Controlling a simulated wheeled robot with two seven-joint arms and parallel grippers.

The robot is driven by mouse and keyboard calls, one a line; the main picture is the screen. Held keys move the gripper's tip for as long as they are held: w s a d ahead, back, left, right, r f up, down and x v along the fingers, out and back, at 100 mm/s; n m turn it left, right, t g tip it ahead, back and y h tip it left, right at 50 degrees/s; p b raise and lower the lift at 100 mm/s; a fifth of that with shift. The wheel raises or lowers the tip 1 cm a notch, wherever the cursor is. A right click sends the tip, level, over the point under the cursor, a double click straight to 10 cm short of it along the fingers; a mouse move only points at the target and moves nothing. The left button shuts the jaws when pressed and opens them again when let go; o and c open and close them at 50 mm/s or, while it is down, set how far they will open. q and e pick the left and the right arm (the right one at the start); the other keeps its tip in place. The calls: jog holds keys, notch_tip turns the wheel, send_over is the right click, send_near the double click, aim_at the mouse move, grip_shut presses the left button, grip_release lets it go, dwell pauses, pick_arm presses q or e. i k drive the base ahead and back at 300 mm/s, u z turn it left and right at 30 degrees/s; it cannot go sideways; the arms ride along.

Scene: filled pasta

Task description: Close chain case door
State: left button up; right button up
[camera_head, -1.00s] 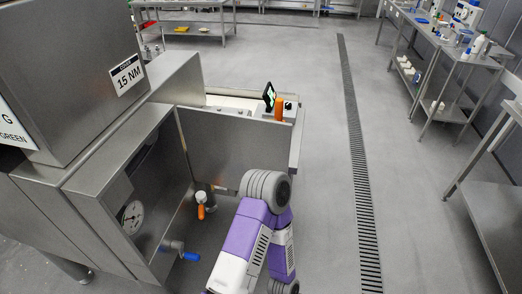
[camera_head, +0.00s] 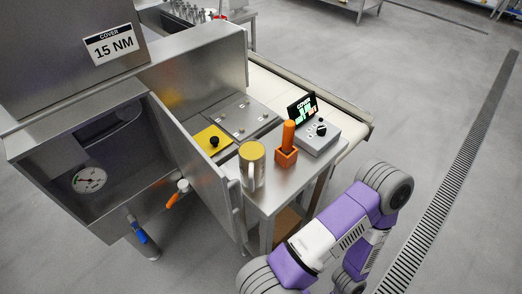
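The chain case (camera_head: 120,155) is the steel housing at the left, with its front open to view. A round dial gauge (camera_head: 89,180) shows inside. Its door (camera_head: 192,160) is a flat steel panel standing open, swung out from the right side of the opening. A bar handle (camera_head: 238,210) is on the door's free edge. My purple arm (camera_head: 335,225) comes in from the bottom at the right, apart from the door. No gripper fingers show on it, and my other arm is out of view.
Valves with orange (camera_head: 176,197) and blue (camera_head: 138,232) handles sit below the case. Floor at the right is clear around a drain (camera_head: 455,185).

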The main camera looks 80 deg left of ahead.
aim_at(207, 179)
jog(key=i, duration=1.5)
jog(key=u, duration=4.45)
jog(key=i, duration=0.5)
jog(key=z, duration=0.05)
jog(key=k, duration=0.2)
jog(key=u, duration=0.2)
